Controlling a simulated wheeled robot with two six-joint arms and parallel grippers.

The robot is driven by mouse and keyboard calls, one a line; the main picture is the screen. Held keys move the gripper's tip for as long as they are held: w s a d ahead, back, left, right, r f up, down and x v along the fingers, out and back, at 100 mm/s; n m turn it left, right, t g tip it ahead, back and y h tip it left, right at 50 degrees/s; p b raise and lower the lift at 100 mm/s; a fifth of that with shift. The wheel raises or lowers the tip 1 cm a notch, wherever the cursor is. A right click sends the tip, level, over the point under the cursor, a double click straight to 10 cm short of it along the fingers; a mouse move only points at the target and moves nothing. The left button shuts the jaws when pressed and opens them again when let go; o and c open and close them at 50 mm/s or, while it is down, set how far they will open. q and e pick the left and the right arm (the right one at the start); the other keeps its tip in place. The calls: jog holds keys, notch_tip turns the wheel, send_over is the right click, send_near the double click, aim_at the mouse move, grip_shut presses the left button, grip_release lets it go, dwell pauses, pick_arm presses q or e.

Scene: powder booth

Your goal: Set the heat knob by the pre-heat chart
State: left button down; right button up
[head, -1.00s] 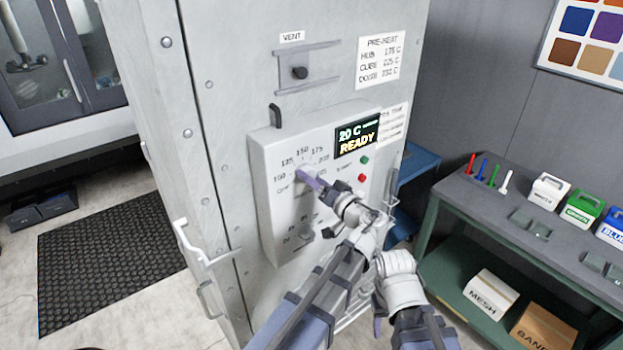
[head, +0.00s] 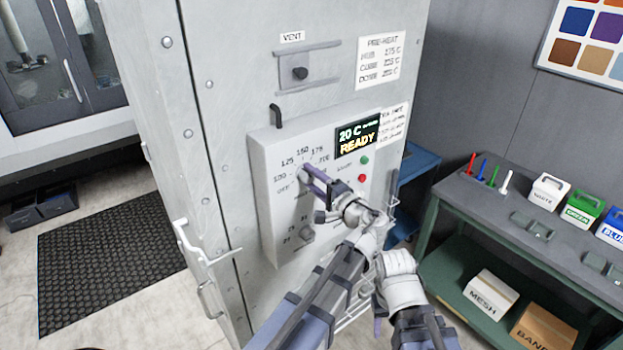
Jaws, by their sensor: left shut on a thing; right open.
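The heat knob's dial (head: 287,163) is on the light control box, with marks from OFF through 100, 125, 150 and 175 upward. The knob is mostly hidden behind my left gripper (head: 306,173), which is shut on it. The pointer cannot be seen clearly. The pre-heat chart (head: 380,61) on the oven wall lists HUB, CUBE and DOME; HUB reads 175 C, while the other values are blurred. The display (head: 357,138) reads 20 C and READY. My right gripper (head: 378,325) is open, low in the picture, away from the panel and partly hidden by its arm.
Below the heat dial is a second knob (head: 307,235). A green button (head: 364,160) and a red button (head: 362,178) sit right of my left gripper. A vent slide (head: 300,73) is above. A green bench (head: 455,200) with boxes stands at right.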

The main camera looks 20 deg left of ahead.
pick_arm(q)
jog(key=m, duration=0.5)
jog(key=shift+f+m, duration=0.1)
jog(key=shift+m, duration=0.2)
jog(key=m, duration=1)
jog(key=shift+m, duration=0.4)
jog(key=m, duration=0.5)
jog(key=shift+m, duration=0.3)
jog(key=shift+c, duration=1.3)
grip_release()
jog(key=shift+s+d, duration=0.1)
jog(key=shift+s, duration=0.05)
